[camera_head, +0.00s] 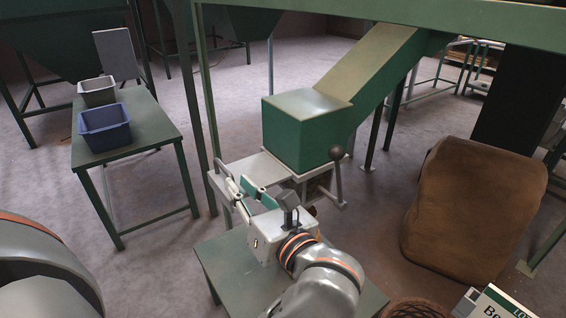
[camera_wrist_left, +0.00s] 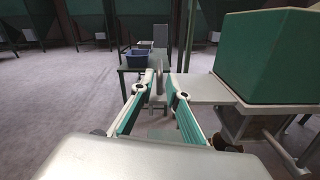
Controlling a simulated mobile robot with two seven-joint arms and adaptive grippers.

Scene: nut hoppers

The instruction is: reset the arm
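My left gripper (camera_head: 236,178) is above the small green table near the hopper's front, with its fingers pointing away from me. My left arm comes up from the bottom of the head view. My right gripper is not in view. The green hopper chute (camera_head: 310,125) stands just beyond the left gripper, with a ball-ended lever (camera_head: 338,170) at its right front side.
A blue bin (camera_head: 104,128) and a grey bin (camera_head: 97,92) stand on a green side table (camera_head: 150,125) at left. A large brown sack (camera_head: 475,210) stands at right. A wicker basket (camera_head: 416,309) and a lettered sign (camera_head: 495,303) are at bottom right. Floor at left is clear.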

